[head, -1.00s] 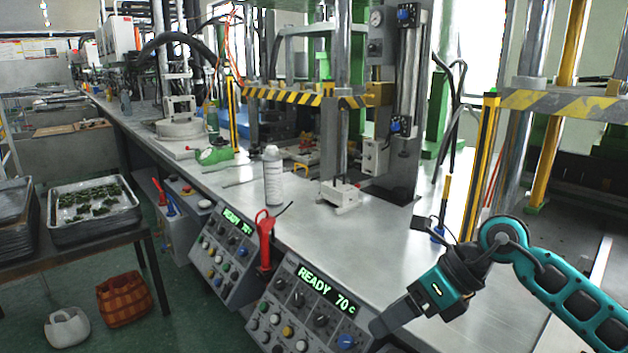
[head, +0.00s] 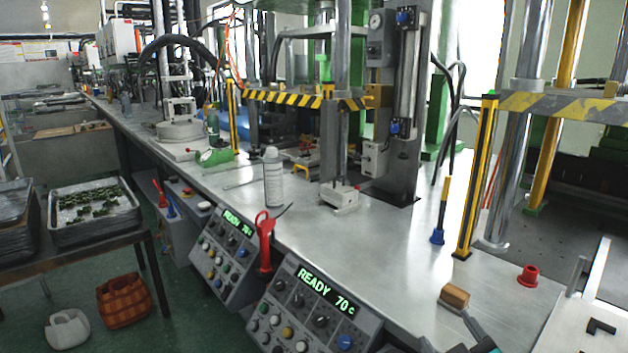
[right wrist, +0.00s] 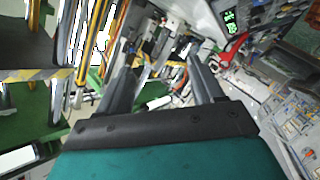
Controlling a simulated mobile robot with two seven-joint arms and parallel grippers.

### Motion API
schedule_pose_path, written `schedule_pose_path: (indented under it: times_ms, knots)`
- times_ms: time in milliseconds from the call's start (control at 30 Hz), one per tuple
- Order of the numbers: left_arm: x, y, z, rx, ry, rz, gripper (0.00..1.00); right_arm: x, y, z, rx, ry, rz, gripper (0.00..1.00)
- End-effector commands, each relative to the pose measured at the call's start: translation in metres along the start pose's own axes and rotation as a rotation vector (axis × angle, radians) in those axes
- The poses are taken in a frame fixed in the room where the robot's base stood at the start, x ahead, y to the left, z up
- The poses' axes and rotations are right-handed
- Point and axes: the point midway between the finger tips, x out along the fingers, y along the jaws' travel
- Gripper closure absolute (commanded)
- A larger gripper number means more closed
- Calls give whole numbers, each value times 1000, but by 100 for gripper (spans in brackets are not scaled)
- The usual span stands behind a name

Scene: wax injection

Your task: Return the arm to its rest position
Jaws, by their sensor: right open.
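The rest of my right arm is almost all out of the head view. My left arm and gripper are not in view.
The steel bench (head: 400,245) carries a spray bottle (head: 273,177), a wooden block (head: 455,296) and a red cup-shaped piece (head: 528,276). Control panels (head: 315,310) and a red-handled tool (head: 264,240) line its front edge.

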Motion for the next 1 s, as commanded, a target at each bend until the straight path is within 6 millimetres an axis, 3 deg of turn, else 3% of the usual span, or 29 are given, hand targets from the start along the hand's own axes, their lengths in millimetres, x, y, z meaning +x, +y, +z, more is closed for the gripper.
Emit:
schedule_pose_path:
  times_ms: [33, 100, 200, 400, 667, 1000]
  knots:
    - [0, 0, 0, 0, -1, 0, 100, -14, -11, 27, 73, -124, -47, 33]
    - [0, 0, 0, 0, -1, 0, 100, -34, -27, 60, 156, -284, -113, 33]
    - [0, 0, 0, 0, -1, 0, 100, -63, -46, 92, 240, -465, -195, 33]
    - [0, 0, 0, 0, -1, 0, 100, -117, -76, 129, 346, -725, -328, 33]
    - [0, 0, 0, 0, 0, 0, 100, -185, -103, 152, 435, -987, -483, 33]
    - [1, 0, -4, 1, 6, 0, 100, -147, -124, 164, 458, -822, -449, 33]
